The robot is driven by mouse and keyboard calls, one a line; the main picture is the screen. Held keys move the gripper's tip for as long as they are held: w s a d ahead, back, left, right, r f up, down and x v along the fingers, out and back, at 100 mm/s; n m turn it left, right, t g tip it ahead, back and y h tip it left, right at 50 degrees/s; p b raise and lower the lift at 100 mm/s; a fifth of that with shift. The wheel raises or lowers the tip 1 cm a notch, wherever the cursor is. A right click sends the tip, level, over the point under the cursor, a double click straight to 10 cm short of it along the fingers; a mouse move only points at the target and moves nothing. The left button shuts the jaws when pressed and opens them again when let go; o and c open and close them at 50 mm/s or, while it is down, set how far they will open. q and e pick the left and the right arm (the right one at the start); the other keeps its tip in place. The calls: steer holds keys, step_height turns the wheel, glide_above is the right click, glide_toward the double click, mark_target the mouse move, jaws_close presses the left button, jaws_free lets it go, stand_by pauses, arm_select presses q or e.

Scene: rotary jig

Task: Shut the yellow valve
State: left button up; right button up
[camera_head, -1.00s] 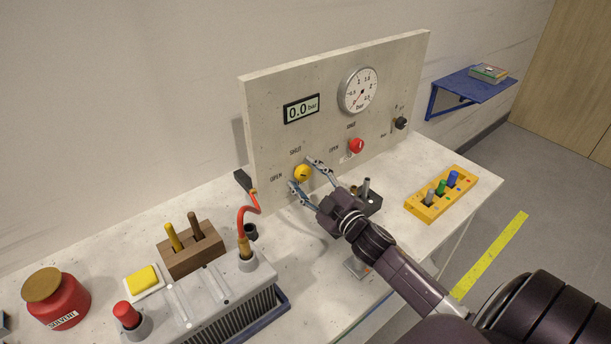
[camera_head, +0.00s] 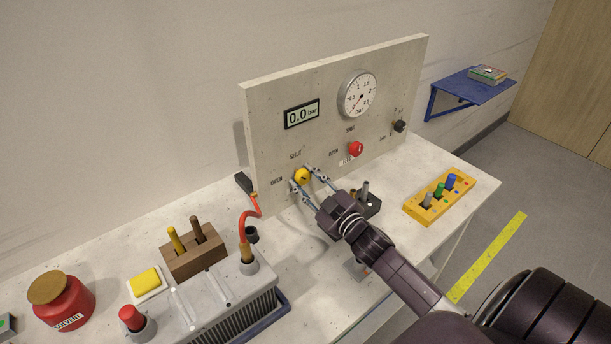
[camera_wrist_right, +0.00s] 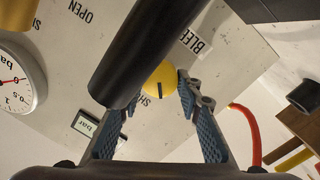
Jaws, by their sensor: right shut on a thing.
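The yellow valve (camera_head: 302,176) is a round knob on the upright panel (camera_head: 270,125), between the printed words OPEN and SHUT. My right gripper (camera_head: 302,180) is at the knob with one finger on each side, shut on it. In the right wrist view the yellow valve (camera_wrist_right: 160,82) shows between the blue-padded fingers (camera_wrist_right: 160,110), with a dark mark on its face. A dark cylinder close to the wrist camera hides part of the knob's surroundings. The digital display (camera_head: 301,113) reads 0.0 bar. My left gripper is not in view.
A red knob (camera_head: 356,149) sits to the right on the panel, below a round gauge (camera_head: 358,95). A small dark block (camera_head: 372,203) stands near my right gripper. A grey battery-like box (camera_head: 215,305) and a yellow rack (camera_head: 440,203) stand on the table.

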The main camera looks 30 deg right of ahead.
steer(key=m+p, duration=0.2)
steer(key=m, duration=0.1)
steer(key=m+p, duration=0.1)
steer(key=shift+r, duration=0.25)
steer(key=shift+d+f+m+g+y+p, duration=0.1)
steer(key=shift+m+g+y+p, duration=0.1)
steer(key=shift+m+p, duration=0.65)
steer(key=shift+d+m+g+y+p, duration=0.15)
steer(key=shift+m+p, duration=0.3)
steer(key=shift+m, duration=0.8)
steer(key=shift+a, duration=0.1)
steer(key=o, duration=1.2)
steer(key=shift+c, duration=0.2)
steer(key=shift+s+f, duration=0.1)
steer(key=shift+s, duration=0.2)
steer(key=s, duration=0.7)
steer(key=s+r, duration=0.1)
steer(key=s, duration=0.3)
steer(key=shift+s, duration=0.15)
steer(key=shift+s, duration=0.1)
